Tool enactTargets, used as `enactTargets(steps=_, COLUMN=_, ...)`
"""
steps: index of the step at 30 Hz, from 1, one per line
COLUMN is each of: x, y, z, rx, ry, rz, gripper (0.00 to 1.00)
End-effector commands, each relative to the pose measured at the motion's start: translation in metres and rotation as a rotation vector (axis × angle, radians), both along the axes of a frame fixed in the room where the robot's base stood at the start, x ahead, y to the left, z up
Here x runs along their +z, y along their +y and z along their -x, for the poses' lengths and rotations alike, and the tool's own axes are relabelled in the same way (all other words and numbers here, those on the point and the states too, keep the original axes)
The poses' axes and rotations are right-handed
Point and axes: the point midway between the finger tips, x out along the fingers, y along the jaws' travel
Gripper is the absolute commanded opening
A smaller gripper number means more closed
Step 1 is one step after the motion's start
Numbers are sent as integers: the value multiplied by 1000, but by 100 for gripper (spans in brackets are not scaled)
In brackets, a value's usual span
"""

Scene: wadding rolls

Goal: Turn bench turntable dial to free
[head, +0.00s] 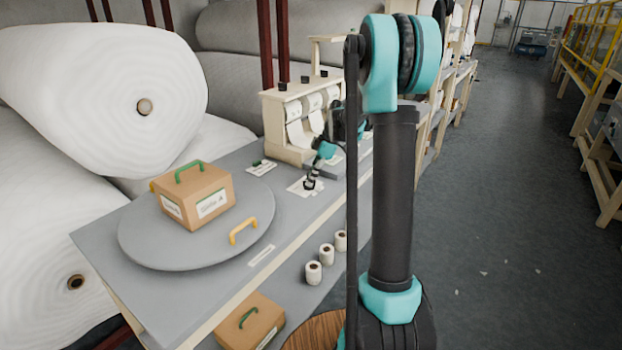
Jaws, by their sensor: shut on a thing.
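The bench turntable (160,247) is a round grey disc on the grey bench at left. My gripper (310,185) is small and dark in the head view. It points down at a white label plate (297,187) on the bench, right of the turntable, and is shut on the dial there. The dial is mostly hidden by the fingers, so its pointer and the plate's markings cannot be read.
A cardboard box (190,200) with a green handle sits on the turntable, near a yellow handle (243,230). A cream roll dispenser (285,125) stands behind my gripper. Several small white rolls (314,273) and another box (245,322) are below the bench front.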

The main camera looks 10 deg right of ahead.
Motion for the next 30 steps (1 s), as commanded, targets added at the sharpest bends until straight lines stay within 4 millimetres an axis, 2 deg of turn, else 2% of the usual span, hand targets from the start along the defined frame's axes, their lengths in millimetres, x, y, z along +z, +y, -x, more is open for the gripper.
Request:
enactTargets(steps=1, x=0, y=0, z=0, rx=0, ry=-1, rz=0, gripper=12)
enactTargets(steps=6, x=0, y=0, z=0, rx=0, ry=-1, rz=0, gripper=32)
enactTargets(steps=17, x=4, y=-2, z=0, rx=-1, ry=-1, rz=0, gripper=32)
enactTargets(steps=22, x=26, y=-11, z=1, rx=-1, ry=-1, rz=0, gripper=32)
enactTargets(steps=30, x=76, y=-32, z=2, rx=-2, ry=0, rz=0, gripper=32)
